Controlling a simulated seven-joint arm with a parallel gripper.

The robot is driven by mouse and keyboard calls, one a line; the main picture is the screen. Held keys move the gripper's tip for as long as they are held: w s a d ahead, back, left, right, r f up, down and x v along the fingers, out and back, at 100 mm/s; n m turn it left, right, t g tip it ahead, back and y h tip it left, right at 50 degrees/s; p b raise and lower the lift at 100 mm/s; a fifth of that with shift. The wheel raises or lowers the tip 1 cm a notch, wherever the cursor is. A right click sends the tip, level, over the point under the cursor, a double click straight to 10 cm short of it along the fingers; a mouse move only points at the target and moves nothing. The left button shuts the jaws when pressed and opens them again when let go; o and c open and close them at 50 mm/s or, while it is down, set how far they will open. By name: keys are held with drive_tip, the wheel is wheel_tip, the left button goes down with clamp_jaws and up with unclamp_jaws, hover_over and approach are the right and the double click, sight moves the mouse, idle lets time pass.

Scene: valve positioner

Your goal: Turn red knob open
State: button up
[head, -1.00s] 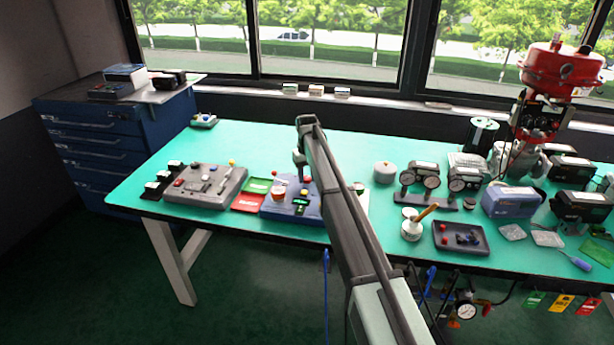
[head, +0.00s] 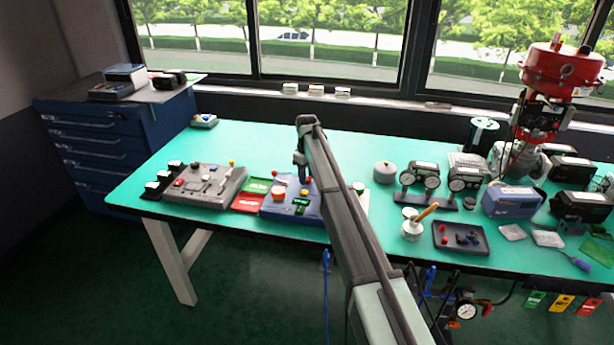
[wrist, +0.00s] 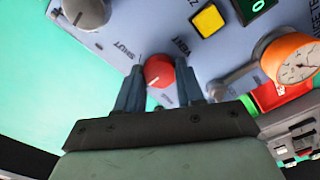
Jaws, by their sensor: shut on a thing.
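The red knob (wrist: 158,71) sits on the blue-grey panel (wrist: 150,22), between the two fingers of my gripper (wrist: 158,84) in the wrist view. The gripper is shut on it, one finger on each side. A pale pointer mark shows faintly on the knob. In the head view my gripper (head: 304,178) is down at the blue panel (head: 272,209), and my arm hides part of that panel.
In the head view a grey panel (head: 222,193) stands left and a dark tray (head: 463,239) right. Green tabletop is clear behind the panels.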

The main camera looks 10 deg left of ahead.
sight(308, 178)
drive_tip(key=o, duration=1)
drive_tip(key=shift+o, duration=0.2)
wheel_tip(308, 178, up, 14)
drive_tip(key=shift+d+f, duration=0.1)
drive_tip(key=shift+d, duration=0.05)
